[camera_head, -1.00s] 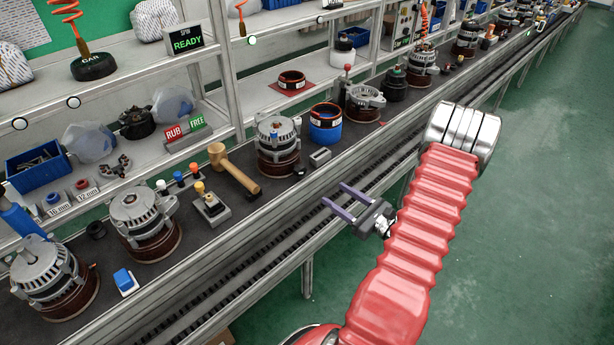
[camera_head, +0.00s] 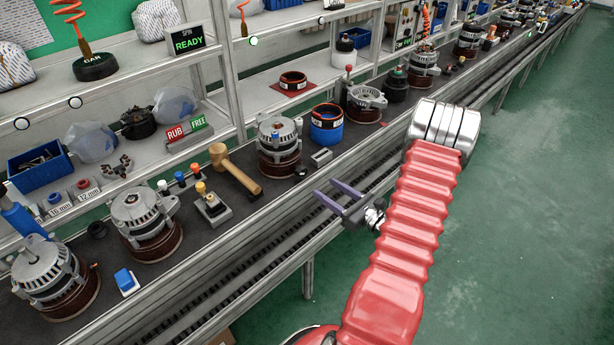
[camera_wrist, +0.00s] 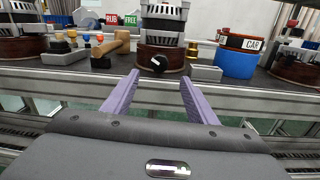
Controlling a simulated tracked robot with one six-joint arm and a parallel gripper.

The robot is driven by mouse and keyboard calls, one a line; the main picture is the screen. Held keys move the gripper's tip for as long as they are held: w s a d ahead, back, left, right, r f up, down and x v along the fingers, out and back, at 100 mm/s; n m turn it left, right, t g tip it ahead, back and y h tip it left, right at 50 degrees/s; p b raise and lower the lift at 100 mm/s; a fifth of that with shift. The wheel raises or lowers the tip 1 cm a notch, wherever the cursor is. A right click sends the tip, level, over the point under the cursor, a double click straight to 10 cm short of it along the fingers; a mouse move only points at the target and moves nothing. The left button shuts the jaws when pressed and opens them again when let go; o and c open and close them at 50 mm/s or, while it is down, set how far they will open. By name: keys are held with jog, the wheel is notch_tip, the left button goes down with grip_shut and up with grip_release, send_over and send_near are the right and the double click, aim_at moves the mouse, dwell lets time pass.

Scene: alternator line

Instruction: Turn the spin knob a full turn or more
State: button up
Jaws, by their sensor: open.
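The spin knob (camera_wrist: 158,64) is a round black knob with a white pointer mark. It shows in the wrist view at the front of the base of an alternator (camera_wrist: 164,22), between my fingertips in the picture but beyond them. In the head view, a small dark knob (camera_head: 300,172) sits by the foot of the middle alternator (camera_head: 279,135). My gripper (camera_head: 325,188) has two purple fingers, open and empty, over the conveyor's front side. In the wrist view my gripper (camera_wrist: 159,76) points at the knob, apart from it.
The conveyor rail (camera_head: 250,260) runs along the front.

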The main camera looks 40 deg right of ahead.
aim_at(304, 174)
jog(key=w, duration=1)
jog(key=shift+a, duration=0.3)
jog(key=shift+c, duration=0.3)
jog(key=c, duration=1)
jog(key=shift+n, duration=0.4)
jog(key=n, duration=0.4)
jog(key=shift+n, duration=2)
jog(key=shift+a, duration=0.1)
